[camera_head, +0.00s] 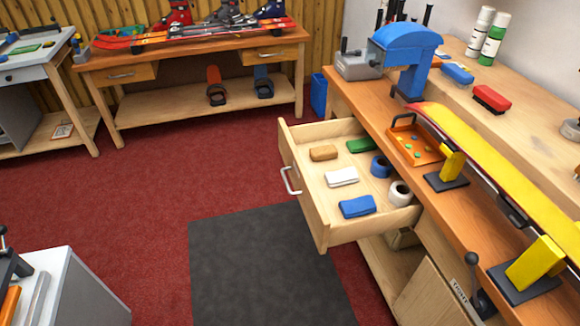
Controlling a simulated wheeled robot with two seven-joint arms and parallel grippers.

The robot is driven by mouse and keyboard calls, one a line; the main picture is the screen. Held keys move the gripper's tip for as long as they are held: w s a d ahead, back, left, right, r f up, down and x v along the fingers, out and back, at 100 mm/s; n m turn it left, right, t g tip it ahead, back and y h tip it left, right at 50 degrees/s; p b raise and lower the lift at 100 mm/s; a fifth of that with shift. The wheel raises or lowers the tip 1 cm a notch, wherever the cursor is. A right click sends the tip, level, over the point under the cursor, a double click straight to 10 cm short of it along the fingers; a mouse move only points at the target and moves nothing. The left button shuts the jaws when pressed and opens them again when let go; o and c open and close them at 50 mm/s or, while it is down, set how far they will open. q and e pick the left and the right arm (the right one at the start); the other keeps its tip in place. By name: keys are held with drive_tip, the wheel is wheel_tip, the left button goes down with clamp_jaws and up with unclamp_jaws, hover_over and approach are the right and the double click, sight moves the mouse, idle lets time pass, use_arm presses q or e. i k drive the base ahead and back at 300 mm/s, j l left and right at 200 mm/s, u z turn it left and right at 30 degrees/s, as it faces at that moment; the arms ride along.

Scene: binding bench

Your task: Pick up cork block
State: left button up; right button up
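The cork block (323,153) is a small tan-brown block lying in the open drawer (322,220) of the workbench on the right, near the drawer's back left. It lies apart from the green block (361,145) to its right and the white block (342,176) in front of it. Nothing covers it. Neither of my grippers shows in the head view.
The drawer also holds a blue block (357,206), a blue roll (381,166) and a white roll (400,193). Above, the bench (440,215) carries an orange tray (420,156) and a yellow-red ski (500,150) on yellow supports. A dark mat (262,265) lies on clear floor.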

sight(329, 151)
drive_tip(key=z, duration=1.5)
drive_tip(key=u, duration=1.25)
drive_tip(key=i+j+z, duration=0.1)
drive_tip(key=i+j, duration=0.25)
drive_tip(key=j, duration=0.25)
drive_tip(key=i+j+z, duration=0.15)
drive_tip(key=j, duration=0.2)
drive_tip(key=i+j+z, duration=0.1)
drive_tip(key=i+j, duration=0.25)
drive_tip(key=j, duration=0.35)
drive_tip(key=i+j+z, duration=0.15)
drive_tip(key=j, duration=0.2)
